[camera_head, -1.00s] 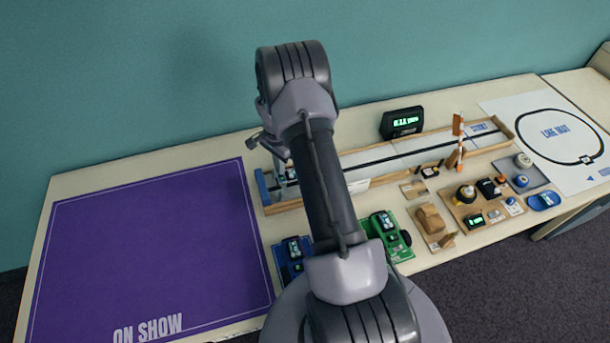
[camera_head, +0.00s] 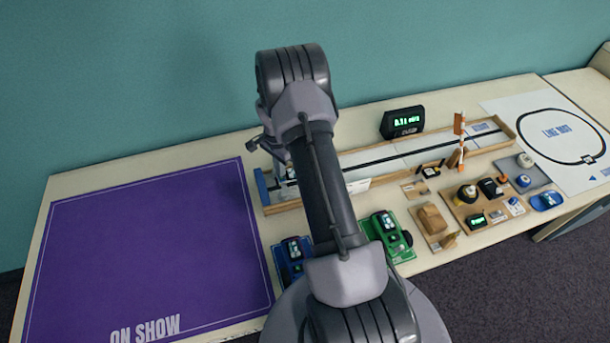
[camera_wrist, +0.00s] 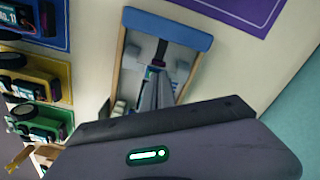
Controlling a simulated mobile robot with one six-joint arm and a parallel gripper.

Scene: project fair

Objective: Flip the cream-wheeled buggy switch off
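My gripper (camera_wrist: 157,88) points down into the blue-ended left end of the long track. Its fingers are close together in the wrist view, but I cannot tell whether they are fully shut. In the head view my arm hides most of it. A buggy (camera_wrist: 181,72) with pale wheels sits in the track around and under the fingertips, mostly covered by them. A small green patch shows beside the fingers. I cannot make out its switch or the switch's position.
The track's blue end board (camera_head: 262,187) and wooden side walls flank the gripper. Dark-wheeled buggies stand nearby on a blue mat (camera_head: 281,272) and a green mat (camera_head: 400,250). A lit display (camera_head: 402,122) stands behind the track. The purple mat (camera_head: 150,250) is empty.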

